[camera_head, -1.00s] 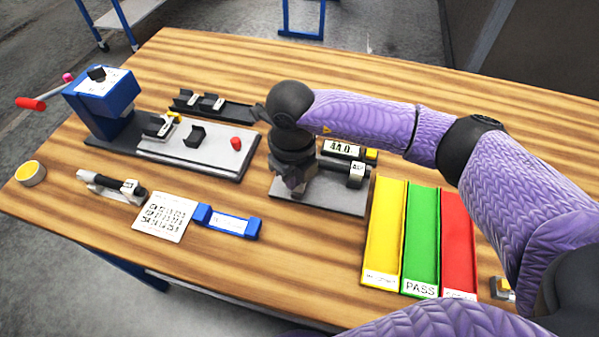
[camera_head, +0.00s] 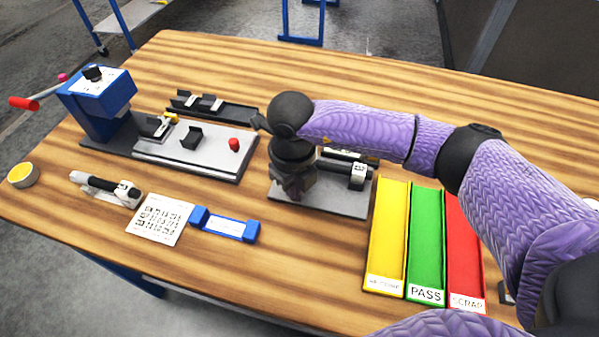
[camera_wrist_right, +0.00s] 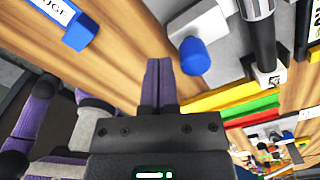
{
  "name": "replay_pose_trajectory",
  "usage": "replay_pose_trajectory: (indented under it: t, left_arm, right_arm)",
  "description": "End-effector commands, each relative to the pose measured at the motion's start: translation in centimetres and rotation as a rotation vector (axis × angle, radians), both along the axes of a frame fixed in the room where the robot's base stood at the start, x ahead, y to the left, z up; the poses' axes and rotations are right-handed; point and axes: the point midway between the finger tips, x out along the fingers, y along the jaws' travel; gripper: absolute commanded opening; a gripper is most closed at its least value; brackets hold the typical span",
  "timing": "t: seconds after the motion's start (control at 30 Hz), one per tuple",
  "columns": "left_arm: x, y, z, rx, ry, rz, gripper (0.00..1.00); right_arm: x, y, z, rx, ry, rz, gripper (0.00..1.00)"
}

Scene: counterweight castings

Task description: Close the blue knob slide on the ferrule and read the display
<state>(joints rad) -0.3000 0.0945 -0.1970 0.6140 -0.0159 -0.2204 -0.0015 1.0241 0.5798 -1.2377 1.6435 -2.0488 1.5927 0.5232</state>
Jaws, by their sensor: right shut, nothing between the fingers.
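The measuring fixture stands on a grey base plate (camera_head: 345,203) at the middle of the table, partly behind my right arm. Its blue knob (camera_wrist_right: 194,56) shows in the right wrist view, on the end of a pale grey block (camera_wrist_right: 200,24). My right gripper (camera_head: 297,190) is over the left part of the fixture. In the wrist view its fingers (camera_wrist_right: 158,68) are shut and empty, just left of the knob with a gap between. A dark cylinder (camera_wrist_right: 262,42) lies right of the knob. The display's digits are hidden behind my arm, and I cannot pick out the ferrule.
Yellow (camera_head: 388,235), green (camera_head: 426,240) and red (camera_head: 464,250) trays lie right of the fixture. A blue labelled holder (camera_head: 225,225), a printed card (camera_head: 160,218) and a blue crank press (camera_head: 100,103) are to the left. The table's front middle is clear.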

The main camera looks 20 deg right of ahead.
Motion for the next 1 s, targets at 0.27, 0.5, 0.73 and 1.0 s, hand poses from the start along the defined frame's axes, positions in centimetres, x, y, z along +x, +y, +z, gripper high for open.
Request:
replay_pose_trajectory:
  t: [0.27, 0.5, 0.73, 1.0]
  left_arm:
    - [-0.1, 0.3, -0.6, 0.005, 0.002, -0.002, 0.0]
    - [-0.1, 0.0, -1.0, -0.001, 0.002, 0.0, 0.0]
    - [-0.1, -0.5, -1.5, -0.008, 0.003, 0.003, 0.0]
    - [-0.1, -0.6, -1.5, -0.01, 0.002, 0.004, 0.0]
  right_arm:
    - [0.8, -0.5, -0.1, -0.001, 0.0, -0.001, 0.0]
    - [1.3, -0.9, -0.1, -0.001, 0.0, -0.001, 0.0]
    - [1.9, -1.3, -0.1, -0.001, 0.0, -0.002, 0.0]
    - [2.1, -1.4, 0.0, -0.001, 0.0, -0.001, 0.0]
